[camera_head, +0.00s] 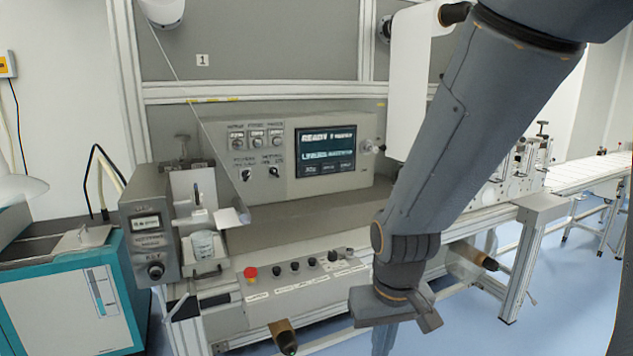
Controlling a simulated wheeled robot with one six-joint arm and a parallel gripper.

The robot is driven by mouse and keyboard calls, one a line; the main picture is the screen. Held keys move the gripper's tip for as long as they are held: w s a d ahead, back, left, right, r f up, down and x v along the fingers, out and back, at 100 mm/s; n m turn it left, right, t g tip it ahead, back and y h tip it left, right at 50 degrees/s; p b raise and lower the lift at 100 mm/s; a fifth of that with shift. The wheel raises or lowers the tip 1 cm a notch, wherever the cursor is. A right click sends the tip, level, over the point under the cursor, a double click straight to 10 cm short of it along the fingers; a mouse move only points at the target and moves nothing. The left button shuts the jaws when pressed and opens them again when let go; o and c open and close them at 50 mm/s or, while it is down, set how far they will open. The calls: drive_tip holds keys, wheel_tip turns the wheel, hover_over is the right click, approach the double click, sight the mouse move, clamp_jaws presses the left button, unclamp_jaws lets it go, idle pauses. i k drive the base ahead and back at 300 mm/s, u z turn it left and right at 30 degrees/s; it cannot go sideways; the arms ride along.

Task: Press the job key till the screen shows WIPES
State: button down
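The screen (325,152) is a dark display set in the grey control panel at the back of the machine. Its top line seems to read READY. The larger line below looks like LABELS, though blurred; I do not see WIPES. Small boxes (311,169) with unreadable text run along the screen's bottom. I cannot tell which control is the job key. My gripper (397,312) hangs low in front of the machine, right of the front button strip, apart from the screen. Its fingers are not clear enough to tell open from shut.
A front strip carries a red button (250,272) and several dark knobs (295,266). A small unit with a display (147,223) stands at left, beside a teal cabinet (70,290). My arm hides part of the machine's right side. A conveyor (590,170) runs at far right.

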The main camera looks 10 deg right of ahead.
sight(311, 169)
drive_tip(key=k, duration=0.3)
drive_tip(key=z, duration=0.65)
drive_tip(key=i, duration=0.6)
drive_tip(key=z, duration=0.75)
drive_tip(key=i, duration=1.25)
drive_tip(key=u, duration=0.95)
drive_tip(key=i, duration=0.5)
drive_tip(key=u, duration=0.5)
